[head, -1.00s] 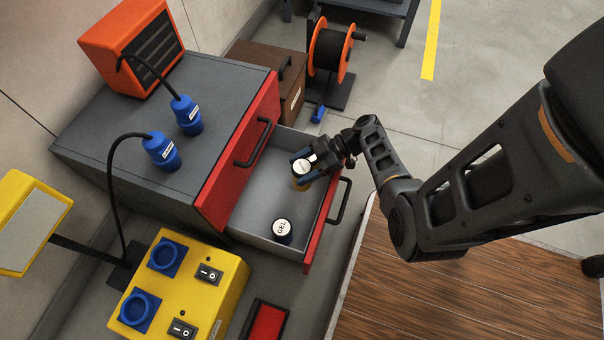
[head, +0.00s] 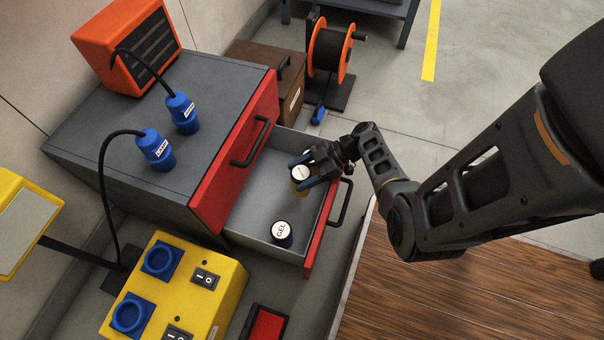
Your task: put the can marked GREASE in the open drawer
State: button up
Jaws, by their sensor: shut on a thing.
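The open drawer (head: 248,209) has a red front and a grey inside, and juts out from a grey cabinet. My gripper (head: 303,170) is over the drawer's far part, shut on a can (head: 300,174) with a white top and a yellowish side. The can's label is too small to read. It looks upright, and I cannot tell whether its base touches the drawer floor. A dark can marked GEL (head: 282,232) stands upright inside the drawer near its front corner, apart from the held can.
A closed red drawer (head: 235,155) is above the open one. Two blue plugs (head: 155,149) and an orange heater (head: 126,45) sit on the cabinet top. A yellow socket box (head: 190,285) stands at the lower left. The drawer floor between the cans is clear.

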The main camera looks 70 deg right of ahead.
jog(key=o, duration=1.3)
jog(key=shift+s+a+f, duration=0.15)
jog(key=shift+f, duration=0.2)
jog(key=shift+s+a+f, duration=0.1)
jog(key=shift+f, duration=0.25)
jog(key=shift+o, duration=0.2)
jog(key=shift+r, duration=0.1)
jog(key=shift+r+p, duration=0.65)
jog(key=shift+p, duration=0.2)
jog(key=p+v, duration=0.2)
jog(key=v, duration=1)
jog(key=shift+w+d+r+p, duration=0.2)
jog(key=shift+r+p, duration=0.05)
jog(key=shift+p, duration=0.05)
